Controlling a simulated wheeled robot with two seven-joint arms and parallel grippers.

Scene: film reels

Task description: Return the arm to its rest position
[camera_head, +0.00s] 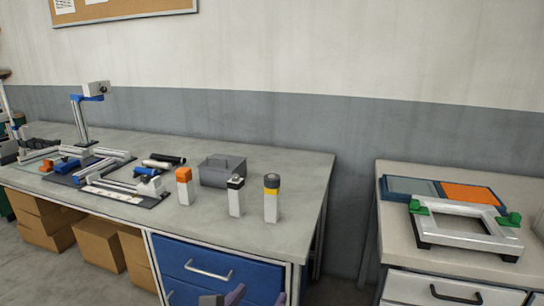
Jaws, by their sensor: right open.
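My right gripper (222,298) shows only at the bottom edge, where the tips of its grey and purplish fingers come into view. The fingers are apart with nothing seen between them. They are in front of the blue drawer (255,281) of the left workbench (275,160), below the bench top and clear of the objects on it. The rest of the right arm is out of view. My left gripper is not in view.
On the bench stand an orange-topped block (184,187), a black-topped one (235,197), a yellow-and-grey-topped one (271,199), a grey handled box (220,172) and a rail rig (100,165). A right-hand bench (400,240) carries a metal frame (465,238). A gap separates the benches.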

